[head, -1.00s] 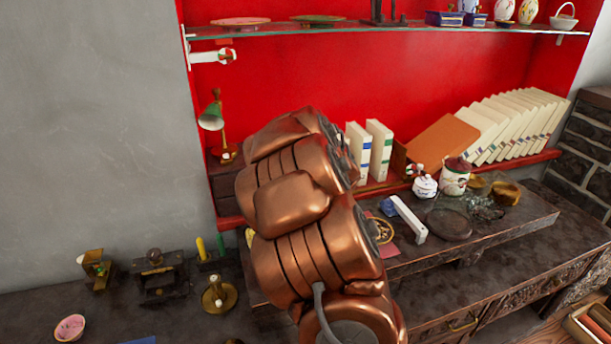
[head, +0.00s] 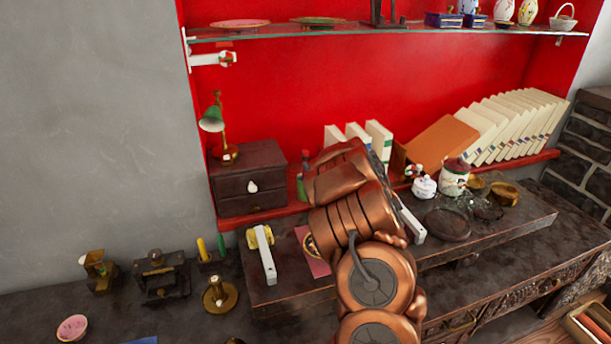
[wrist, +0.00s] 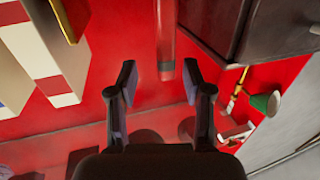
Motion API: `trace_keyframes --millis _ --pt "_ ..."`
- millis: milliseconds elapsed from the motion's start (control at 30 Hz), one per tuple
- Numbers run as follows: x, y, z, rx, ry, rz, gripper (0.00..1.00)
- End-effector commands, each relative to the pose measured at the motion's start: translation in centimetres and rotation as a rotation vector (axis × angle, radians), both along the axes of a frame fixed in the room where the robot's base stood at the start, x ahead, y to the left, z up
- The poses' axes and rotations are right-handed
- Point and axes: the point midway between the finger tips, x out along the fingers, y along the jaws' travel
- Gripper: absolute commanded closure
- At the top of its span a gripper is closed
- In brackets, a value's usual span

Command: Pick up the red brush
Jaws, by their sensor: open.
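In the wrist view a slim red stick-like thing, which looks like the red brush (wrist: 165,40), runs down from the top edge. Its lower end is near the gap between my fingertips, and its upper part is cut off. My gripper (wrist: 159,82) is open, with a finger on either side of that line and nothing clearly between them. I cannot tell how far the brush is from the fingers. In the head view my copper arm hides the gripper. A narrow upright thing, dark red above and green below (head: 302,186), shows beside the arm; I cannot tell if it is the brush.
A dark drawer box (head: 250,180) stands left of the arm and fills the wrist view's upper right (wrist: 255,30). White books (head: 379,142) stand behind the arm. A green lamp (head: 211,119) is on the box. A glass shelf (head: 360,27) runs above.

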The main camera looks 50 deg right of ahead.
Motion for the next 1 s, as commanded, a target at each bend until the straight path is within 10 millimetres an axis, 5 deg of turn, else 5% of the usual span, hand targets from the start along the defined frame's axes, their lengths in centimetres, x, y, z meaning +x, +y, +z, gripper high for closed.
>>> trace_keyframes --millis 500,800,1000 --pt "4.7 -0.4 0.1 0.002 0.003 -0.001 0.5" --pt "5.2 -0.6 0.0 0.0 0.001 -0.003 0.5" --pt "5.2 -0.6 0.0 0.0 0.002 -0.003 0.7"
